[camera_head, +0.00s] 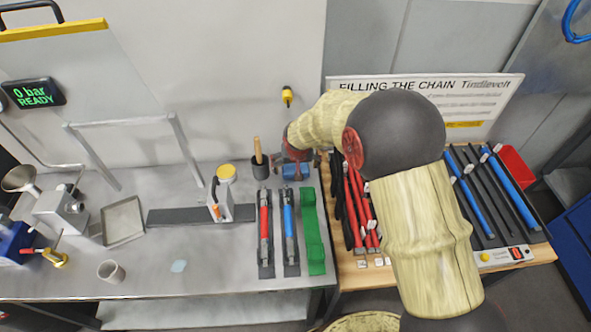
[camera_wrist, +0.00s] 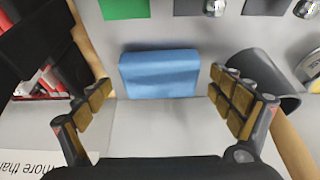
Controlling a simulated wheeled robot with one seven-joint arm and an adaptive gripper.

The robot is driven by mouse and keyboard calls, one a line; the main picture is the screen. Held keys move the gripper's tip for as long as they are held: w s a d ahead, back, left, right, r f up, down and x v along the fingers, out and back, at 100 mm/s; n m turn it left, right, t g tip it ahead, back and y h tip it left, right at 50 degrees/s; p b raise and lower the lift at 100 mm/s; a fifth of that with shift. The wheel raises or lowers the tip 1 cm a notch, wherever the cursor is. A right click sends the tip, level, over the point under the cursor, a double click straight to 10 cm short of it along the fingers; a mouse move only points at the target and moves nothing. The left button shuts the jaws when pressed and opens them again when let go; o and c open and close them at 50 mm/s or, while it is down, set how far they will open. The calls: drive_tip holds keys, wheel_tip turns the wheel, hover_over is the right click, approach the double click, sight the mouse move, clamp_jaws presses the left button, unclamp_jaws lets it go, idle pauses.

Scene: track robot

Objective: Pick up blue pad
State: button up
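The blue pad (camera_wrist: 160,73) is a soft-looking light blue block lying flat on the grey metal table. In the wrist view it sits between the two spread fingers, a little beyond them, with a clear gap on each side. My gripper (camera_wrist: 160,92) is open and empty and points down at the pad. In the head view my gripper (camera_head: 293,160) is at the back of the table, largely hidden by its own wrist, and only a small part of the pad shows there.
Red and blue tools and a green strip (camera_head: 312,235) lie in front. A wooden bench (camera_head: 350,285) with racks adjoins on the right.

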drive_tip(key=shift+c, duration=1.2)
drive_tip(key=c, duration=0.8)
drive_tip(key=shift+r, duration=0.8)
drive_tip(key=s+a+r+p, duration=0.3)
drive_tip(key=s+a+r, duration=0.3)
drive_tip(key=s+r, duration=0.5)
drive_tip(key=shift+s+a+r, duration=0.2)
drive_tip(key=shift+s, duration=0.55)
